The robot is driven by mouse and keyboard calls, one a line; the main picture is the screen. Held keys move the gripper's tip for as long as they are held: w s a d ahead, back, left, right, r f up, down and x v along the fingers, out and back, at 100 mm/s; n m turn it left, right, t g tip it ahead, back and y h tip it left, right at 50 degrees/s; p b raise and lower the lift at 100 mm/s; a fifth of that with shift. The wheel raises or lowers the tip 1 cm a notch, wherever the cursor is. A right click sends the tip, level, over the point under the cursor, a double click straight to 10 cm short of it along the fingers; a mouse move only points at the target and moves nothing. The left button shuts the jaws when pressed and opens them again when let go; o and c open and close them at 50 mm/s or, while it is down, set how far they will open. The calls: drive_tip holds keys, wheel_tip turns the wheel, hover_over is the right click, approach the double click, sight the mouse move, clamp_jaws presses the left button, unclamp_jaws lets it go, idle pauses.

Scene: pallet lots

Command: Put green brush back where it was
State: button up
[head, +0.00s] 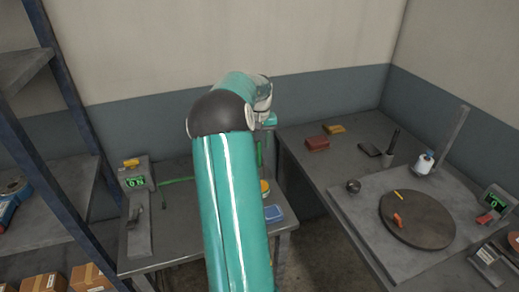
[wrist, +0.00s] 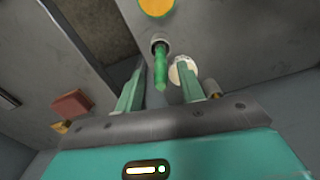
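A green brush-like piece (wrist: 160,72) with a grey round end (wrist: 160,46) shows in the wrist view, between and beyond the fingers of my gripper (wrist: 160,82). The fingers stand apart with a visible gap on each side of it, so the gripper looks open. I cannot tell whether the grey end is part of the brush or a holder around it. In the head view my arm hides most of the gripper and this spot over the left table (head: 195,238). A thin green bent strip (head: 178,181) lies on that table.
A round orange-yellow item (wrist: 158,6) and a whitish disc (wrist: 178,72) lie near the fingers. A blue tray (head: 273,213) is at the table's right edge. Shelving stands left.

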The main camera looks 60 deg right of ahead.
wheel_tip(320, 180, up, 8)
drive_tip(key=shift+r, duration=0.2)
drive_tip(key=w+a+r+n+t, duration=0.1)
drive_tip(key=w+a+r+n, duration=0.15)
drive_tip(key=a, duration=0.75)
drive_tip(key=w+a+r+n+t, duration=0.1)
drive_tip(key=w+a+r, duration=0.3)
drive_tip(key=a, duration=0.6)
drive_tip(key=w+a+r+n+t, duration=0.1)
drive_tip(key=w+a+r, duration=0.25)
drive_tip(key=a, duration=0.65)
drive_tip(key=s+a+f+n+t, duration=0.1)
drive_tip(key=s+a+n, duration=0.1)
drive_tip(key=a, duration=0.7)
drive_tip(key=s+a+f+n, duration=0.2)
drive_tip(key=s+a, duration=0.3)
drive_tip(key=a, duration=0.4)
drive_tip(key=s+a+f+n+t, duration=0.1)
drive_tip(key=s+a+f+n, duration=0.1)
drive_tip(key=a, duration=0.7)
drive_tip(key=shift+s+a+t, duration=0.25)
drive_tip(key=shift+s+t, duration=0.05)
drive_tip(key=shift+s, duration=0.4)
